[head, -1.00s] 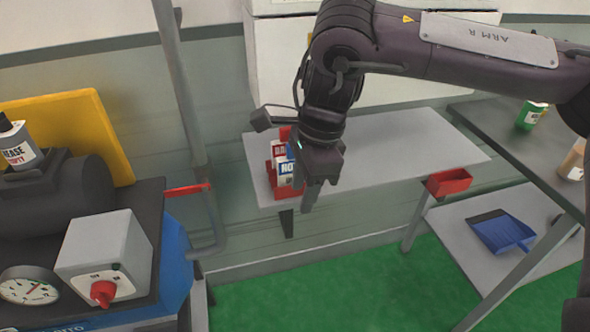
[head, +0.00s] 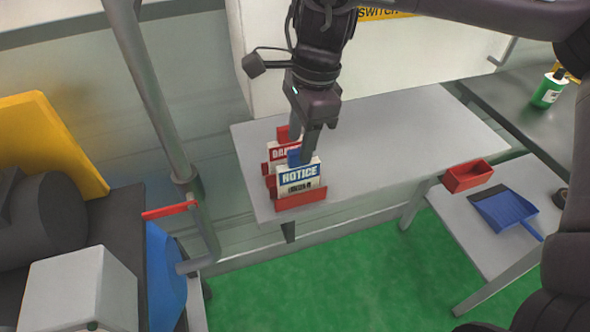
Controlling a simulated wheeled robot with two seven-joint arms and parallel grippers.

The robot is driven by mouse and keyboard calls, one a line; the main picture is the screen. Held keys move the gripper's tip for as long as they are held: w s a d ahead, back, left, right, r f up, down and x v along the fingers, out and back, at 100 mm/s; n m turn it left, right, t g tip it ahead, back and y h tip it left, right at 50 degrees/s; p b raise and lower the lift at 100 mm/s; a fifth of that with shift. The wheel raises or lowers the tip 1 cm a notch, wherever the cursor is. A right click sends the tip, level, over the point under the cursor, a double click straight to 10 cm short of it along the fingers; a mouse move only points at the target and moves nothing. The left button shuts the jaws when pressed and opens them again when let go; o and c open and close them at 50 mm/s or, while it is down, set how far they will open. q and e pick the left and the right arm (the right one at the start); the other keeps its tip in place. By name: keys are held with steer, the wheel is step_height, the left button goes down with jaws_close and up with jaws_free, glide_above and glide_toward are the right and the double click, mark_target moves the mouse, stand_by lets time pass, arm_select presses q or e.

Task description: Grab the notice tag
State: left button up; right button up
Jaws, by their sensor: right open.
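The notice tag (head: 299,177) is white with a blue band reading NOTICE and a blue top. It stands upright in a red holder (head: 302,199) near the left end of a grey shelf. A danger tag (head: 284,153) with a red band stands behind it, partly hidden. My right gripper (head: 303,150) is open and points down right above the notice tag, its fingers at the tag's blue top. Whether a finger touches the tag I cannot tell. My left gripper is not in view.
The grey shelf (head: 400,130) is bare to the right of the holders. A red bin (head: 467,176) and a blue dustpan (head: 505,212) are at the right. A grey pipe (head: 155,100) with a red lever (head: 170,210) rises at the left. A green bottle (head: 548,90) stands at the upper right.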

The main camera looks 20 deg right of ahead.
mark_target(298, 164)
steer(key=shift+s+a+f, duration=0.1)
steer(key=shift+s+f, duration=0.1)
steer(key=shift+f, duration=0.9)
step_height(298, 164, down, 4)
steer(key=shift+w+a+r, duration=0.15)
steer(key=shift+r, duration=0.1)
steer(key=shift+f, duration=0.35)
steer(key=shift+a+f, duration=0.1)
steer(key=c, duration=0.9)
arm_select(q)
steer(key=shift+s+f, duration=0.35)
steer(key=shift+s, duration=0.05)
arm_select(e)
jaws_close()
